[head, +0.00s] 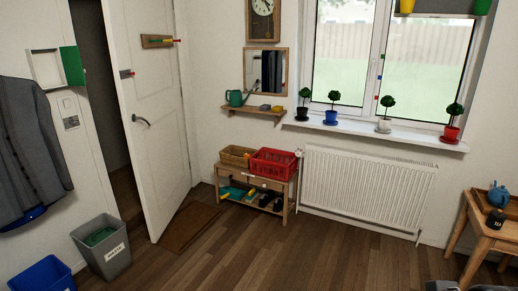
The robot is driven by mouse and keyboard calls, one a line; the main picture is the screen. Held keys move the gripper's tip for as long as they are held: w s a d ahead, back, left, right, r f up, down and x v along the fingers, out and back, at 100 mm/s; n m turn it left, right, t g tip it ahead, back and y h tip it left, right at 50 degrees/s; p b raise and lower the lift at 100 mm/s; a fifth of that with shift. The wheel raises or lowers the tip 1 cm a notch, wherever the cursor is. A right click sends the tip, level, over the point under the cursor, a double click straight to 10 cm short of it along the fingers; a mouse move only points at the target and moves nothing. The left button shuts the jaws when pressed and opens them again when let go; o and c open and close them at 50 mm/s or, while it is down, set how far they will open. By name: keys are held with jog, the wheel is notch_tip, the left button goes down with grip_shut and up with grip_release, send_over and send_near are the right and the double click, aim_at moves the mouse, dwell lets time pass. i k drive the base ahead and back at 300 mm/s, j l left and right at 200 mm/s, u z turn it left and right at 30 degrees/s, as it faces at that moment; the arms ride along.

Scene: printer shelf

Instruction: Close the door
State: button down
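The white panelled door (155,85) stands open into the room in the head view, left of centre. Its dark handle (141,119) is near the door's left, free edge. A dark gap of the doorway (97,80) shows between that free edge and the white wall on the left. A small wooden hook board (158,41) is fixed high on the door. My gripper cannot be made out in this view; only dark shapes, cut off, show at the bottom right edge.
A brown doormat (190,226) lies at the door's foot. A grey bin (103,247) and a blue bin (45,275) stand left of the door. A wooden bench (264,188) with a red crate (274,162) stands right. The wooden floor (300,255) in the middle is clear.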

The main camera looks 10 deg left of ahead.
aim_at(140, 34)
jog(key=i+j+u, duration=0.25)
jog(key=i+u, duration=0.15)
jog(key=i, duration=0.55)
jog(key=i+l+u, duration=0.1)
jog(key=i+u, duration=0.3)
jog(key=i, duration=0.6)
jog(key=i+j+z, duration=0.35)
jog(key=i+j, duration=0.2)
jog(key=i, duration=0.15)
jog(key=i+j+z, duration=0.4)
jog(key=i+j, duration=0.25)
jog(key=j, duration=0.15)
